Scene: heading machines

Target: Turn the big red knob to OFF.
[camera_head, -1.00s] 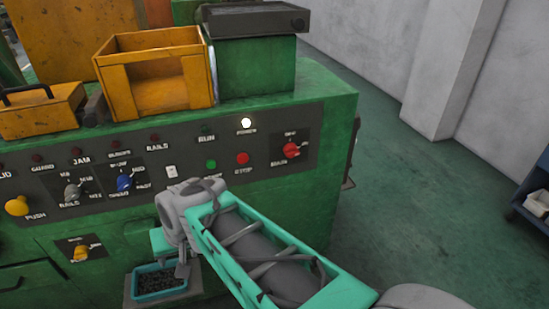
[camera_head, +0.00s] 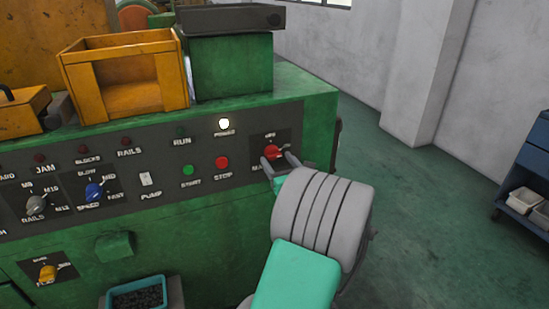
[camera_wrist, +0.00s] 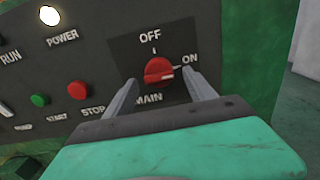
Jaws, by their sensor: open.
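The big red knob (camera_head: 272,152) sits on a dark plate at the right end of the control panel. In the wrist view the red knob (camera_wrist: 158,70) has OFF printed above it, ON to its right and MAIN below. Its pointer is turned toward ON. My gripper (camera_wrist: 164,82) is open, with one grey finger to the left of the knob and one to its right, and gaps show between. In the head view my gripper (camera_head: 279,170) is at the knob, partly hidden by my wrist.
The white POWER lamp (camera_head: 224,123) is lit. The red STOP button (camera_head: 222,162) and green START button (camera_head: 187,170) are left of the knob. A yellow bin (camera_head: 125,80) stands on the machine top.

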